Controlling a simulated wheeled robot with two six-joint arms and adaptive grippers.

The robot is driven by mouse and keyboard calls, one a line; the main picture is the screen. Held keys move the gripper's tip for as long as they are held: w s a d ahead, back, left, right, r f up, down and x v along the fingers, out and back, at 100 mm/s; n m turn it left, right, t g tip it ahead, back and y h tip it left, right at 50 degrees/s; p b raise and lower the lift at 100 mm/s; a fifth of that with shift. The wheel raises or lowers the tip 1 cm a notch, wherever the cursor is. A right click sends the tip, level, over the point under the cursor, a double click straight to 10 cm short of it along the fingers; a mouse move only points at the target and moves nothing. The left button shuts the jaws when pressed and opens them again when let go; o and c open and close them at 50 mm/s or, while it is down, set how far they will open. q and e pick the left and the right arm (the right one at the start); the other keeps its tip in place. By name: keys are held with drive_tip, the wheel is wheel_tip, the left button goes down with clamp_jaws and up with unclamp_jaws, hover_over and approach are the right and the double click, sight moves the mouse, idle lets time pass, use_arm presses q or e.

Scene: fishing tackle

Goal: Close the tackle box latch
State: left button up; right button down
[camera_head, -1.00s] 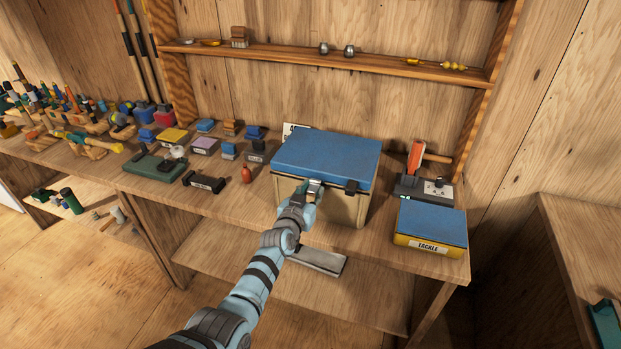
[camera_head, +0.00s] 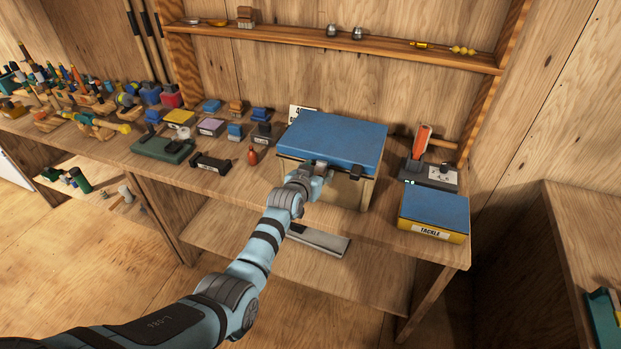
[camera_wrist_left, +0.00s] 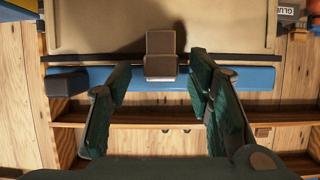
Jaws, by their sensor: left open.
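The tackle box stands on the bench with its blue lid (camera_head: 335,138) down on its beige body (camera_head: 347,193). One dark front latch (camera_head: 357,172) shows at the right of the lid edge; it is at the left in the left wrist view (camera_wrist_left: 66,82). A second latch (camera_wrist_left: 160,55) lies across the lid seam onto the body in the left wrist view. My left gripper (camera_head: 319,179) is at the box front by this second latch. Its fingers (camera_wrist_left: 160,75) are apart, one on each side of that latch, with visible gaps. My right gripper is not in view.
A yellow box labelled TACKLE (camera_head: 432,229) with a blue top is on the bench at right, before a grey device with a red part (camera_head: 421,141). A dark block (camera_head: 210,162) and a red bob (camera_head: 252,156) are left of the box. An open shelf lies below.

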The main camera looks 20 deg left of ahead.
use_arm(q)
drive_tip(key=v, duration=1.1)
drive_tip(key=shift+s, duration=0.1)
